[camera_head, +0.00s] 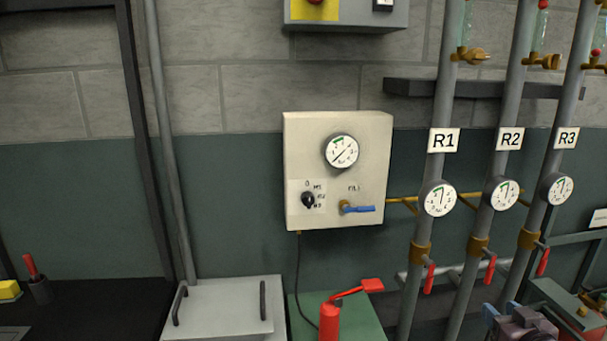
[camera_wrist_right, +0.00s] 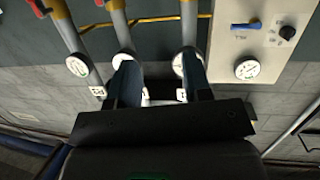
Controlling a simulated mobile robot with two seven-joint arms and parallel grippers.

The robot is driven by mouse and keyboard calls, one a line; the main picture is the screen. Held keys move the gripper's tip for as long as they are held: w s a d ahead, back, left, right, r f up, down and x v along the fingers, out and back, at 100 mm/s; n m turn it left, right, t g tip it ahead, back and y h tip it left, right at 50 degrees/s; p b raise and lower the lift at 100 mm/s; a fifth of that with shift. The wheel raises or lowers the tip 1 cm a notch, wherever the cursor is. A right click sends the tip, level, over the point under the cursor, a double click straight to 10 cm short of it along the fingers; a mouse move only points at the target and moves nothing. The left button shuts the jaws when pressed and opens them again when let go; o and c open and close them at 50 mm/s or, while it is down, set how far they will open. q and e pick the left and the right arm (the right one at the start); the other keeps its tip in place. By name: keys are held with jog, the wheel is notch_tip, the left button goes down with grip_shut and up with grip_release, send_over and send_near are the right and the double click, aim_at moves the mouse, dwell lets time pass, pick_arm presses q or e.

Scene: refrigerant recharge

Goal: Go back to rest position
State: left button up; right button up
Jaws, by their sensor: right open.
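My right gripper (camera_wrist_right: 156,62) shows in the right wrist view, its two dark fingers apart with nothing held between them. The fingers point toward the pipes and gauges, which look upside down there. I cannot make out either gripper in the head view. The cream control box (camera_head: 373,128) hangs on the wall with a round gauge (camera_head: 342,151), a black knob (camera_head: 308,200) and a blue valve handle (camera_head: 359,209). The box also shows in the right wrist view (camera_wrist_right: 285,62). My left gripper is in neither view.
Grey pipes labelled R1 (camera_head: 443,141), R2 (camera_head: 509,139) and R3 (camera_head: 566,138) carry gauges and red-handled valves at right. A red extinguisher-like object (camera_head: 329,322) stands below the box. A grey lidded case (camera_head: 222,305) is to its left. Wall space left of the box is clear.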

jog(key=s+a+f+n+g+y, duration=0.1)
jog(key=s+a+f+n+g, duration=0.2)
jog(key=s+f, duration=0.75)
jog(key=s+a+f+n+g+y, duration=0.15)
jog(key=s+f+n, duration=0.25)
jog(key=s+f, duration=0.65)
jog(key=w+a+m, duration=0.2)
jog(key=a+m, duration=0.3)
jog(key=a, duration=0.7)
jog(key=shift+a+f+h, duration=0.2)
jog(key=shift+f+h, duration=0.1)
jog(key=shift+h, duration=0.05)
